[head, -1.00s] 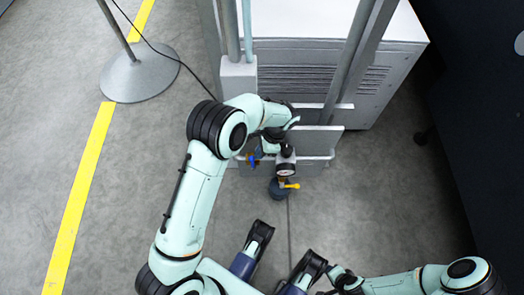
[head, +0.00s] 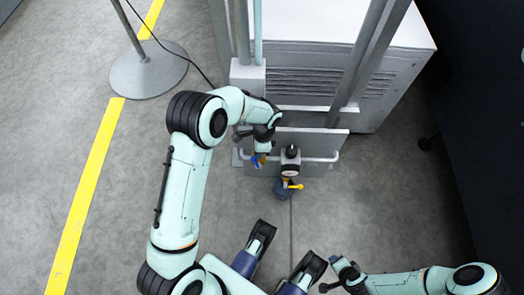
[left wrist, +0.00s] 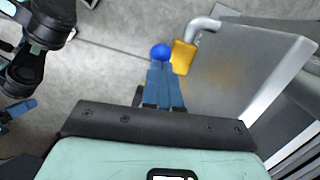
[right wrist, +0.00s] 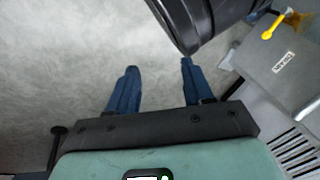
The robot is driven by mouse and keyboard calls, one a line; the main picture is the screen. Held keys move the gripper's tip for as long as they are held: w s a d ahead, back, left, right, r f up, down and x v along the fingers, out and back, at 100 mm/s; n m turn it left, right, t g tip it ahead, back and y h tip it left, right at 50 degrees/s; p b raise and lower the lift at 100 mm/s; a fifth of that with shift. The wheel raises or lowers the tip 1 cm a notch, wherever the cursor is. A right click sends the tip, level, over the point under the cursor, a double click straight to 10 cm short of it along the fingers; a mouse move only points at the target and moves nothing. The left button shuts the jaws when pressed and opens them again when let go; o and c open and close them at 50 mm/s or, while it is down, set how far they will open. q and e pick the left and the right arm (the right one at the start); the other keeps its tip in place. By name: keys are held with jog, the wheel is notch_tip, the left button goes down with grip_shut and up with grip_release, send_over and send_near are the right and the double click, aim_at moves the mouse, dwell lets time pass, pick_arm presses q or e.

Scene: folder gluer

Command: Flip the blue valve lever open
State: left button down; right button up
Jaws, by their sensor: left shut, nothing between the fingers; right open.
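The blue valve lever shows as a bright blue round end (left wrist: 161,52) right at the tips of my left gripper (left wrist: 165,70) in the left wrist view. In the head view the blue lever (head: 256,161) is small and partly covered by that gripper. My left gripper is shut with nothing between its fingers. Whether its tips touch the lever cannot be told. A yellow-orange valve part (left wrist: 183,57) sits just right of the tips, by a grey pipe. My right gripper (right wrist: 157,75) is open and empty over the floor, away from the valve.
A grey panel (head: 312,142) and the white machine cabinet (head: 330,30) are behind. A round stand base (head: 148,72) is at the upper left.

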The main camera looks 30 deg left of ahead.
pick_arm(q)
jog(key=shift+s+a+t+h+p, duration=0.45)
jog(key=shift+s+a+h, duration=0.15)
jog(key=shift+a+h, duration=0.3)
pick_arm(e)
notch_tip(320, 180, up, 4)
jog(key=s+a+p, duration=0.2)
pick_arm(q)
jog(key=s+a+f+t+h+b, duration=0.4)
jog(key=s+a+f+t+h, duration=0.1)
jog(key=a+f+h, duration=0.3)
jog(key=shift+a+f+m+t+h, duration=0.15)
jog(key=shift+f+m+t+h, duration=0.4)
jog(key=shift+h, duration=0.75)
pick_arm(e)
notch_tip(320, 180, down, 6)
jog(key=d, duration=0.2)
jog(key=shift+s+d+g, duration=0.15)
jog(key=shift+g, duration=0.25)
pick_arm(q)
jog(key=shift+f, duration=0.2)
jog(key=shift+r, duration=0.1)
